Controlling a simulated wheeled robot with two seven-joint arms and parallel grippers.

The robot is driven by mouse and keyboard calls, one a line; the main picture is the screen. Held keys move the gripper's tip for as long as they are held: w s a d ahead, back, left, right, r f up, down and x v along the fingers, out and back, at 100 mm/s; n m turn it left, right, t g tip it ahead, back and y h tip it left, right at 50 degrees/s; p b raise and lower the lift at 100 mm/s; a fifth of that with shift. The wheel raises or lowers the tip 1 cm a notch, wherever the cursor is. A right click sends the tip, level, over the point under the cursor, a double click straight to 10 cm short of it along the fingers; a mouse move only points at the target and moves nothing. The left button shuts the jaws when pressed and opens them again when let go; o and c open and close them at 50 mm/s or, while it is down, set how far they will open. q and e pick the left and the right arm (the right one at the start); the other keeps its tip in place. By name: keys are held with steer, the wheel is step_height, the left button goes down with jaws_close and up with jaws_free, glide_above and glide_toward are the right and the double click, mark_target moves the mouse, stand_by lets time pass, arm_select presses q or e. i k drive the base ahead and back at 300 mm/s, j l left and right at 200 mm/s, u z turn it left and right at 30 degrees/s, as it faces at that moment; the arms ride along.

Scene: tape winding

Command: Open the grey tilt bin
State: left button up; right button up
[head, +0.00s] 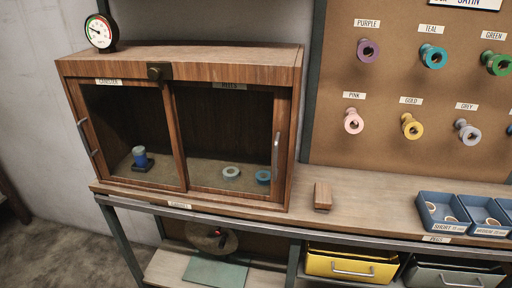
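The grey tilt bin (440,272) hangs under the bench at the lower right, right of the yellow bin. Its grey front panel has a pale bar handle (460,282) near the bottom of the picture. The lower part of the bin is cut off by the picture's edge. A dark gap shows above its front, and I cannot tell how far it is tilted. Neither of my grippers is in view.
A yellow bin (352,265) with a bar handle sits left of the grey one. The bench edge (340,236) overhangs both. Blue trays (446,228) stand above at right, a wooden block (322,196) near the middle. A wooden cabinet (180,72) stands left.

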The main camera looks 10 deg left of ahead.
mark_target(424, 270)
steer(key=z, duration=1.5)
